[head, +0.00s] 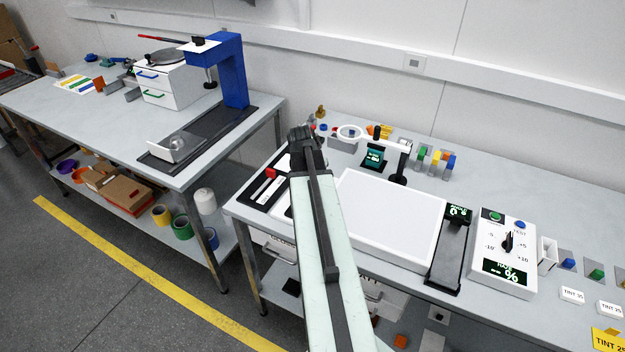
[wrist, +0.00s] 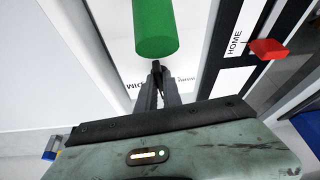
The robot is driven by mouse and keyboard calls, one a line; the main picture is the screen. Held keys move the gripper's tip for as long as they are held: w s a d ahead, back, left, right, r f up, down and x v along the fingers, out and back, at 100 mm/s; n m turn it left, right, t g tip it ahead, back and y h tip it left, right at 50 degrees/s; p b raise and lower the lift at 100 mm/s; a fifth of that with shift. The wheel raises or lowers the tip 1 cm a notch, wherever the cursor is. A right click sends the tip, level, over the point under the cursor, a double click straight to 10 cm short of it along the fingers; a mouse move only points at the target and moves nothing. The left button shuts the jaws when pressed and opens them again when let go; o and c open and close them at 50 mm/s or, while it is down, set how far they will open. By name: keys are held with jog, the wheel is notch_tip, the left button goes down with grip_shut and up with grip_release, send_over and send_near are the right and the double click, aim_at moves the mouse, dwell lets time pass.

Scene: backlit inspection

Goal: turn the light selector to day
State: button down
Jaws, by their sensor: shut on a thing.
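My gripper (head: 306,142) reaches over the left part of the near bench. In the wrist view my gripper (wrist: 157,72) has its fingertips close together on a small dark part, which looks like the light selector's knob. A white plate with black lettering (wrist: 138,86) lies around it; the word is partly hidden, and I cannot read which setting the knob points to. A green cylinder (wrist: 155,32) stands just beyond the fingertips. In the head view my arm hides the knob and most of its plate.
A red slider handle (wrist: 268,49) on a dark track marked HOME is close to the right in the wrist view. The head view shows a large white panel (head: 385,215) right of my arm and a black-knobbed dial box (head: 505,255) farther right.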

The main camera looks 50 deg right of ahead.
jog(key=shift+d+m, duration=0.15)
jog(key=shift+m, duration=0.35)
jog(key=shift+g, duration=0.3)
jog(key=c, duration=1.5)
grip_release()
jog(key=p+v, duration=0.7)
jog(key=shift+r, duration=0.35)
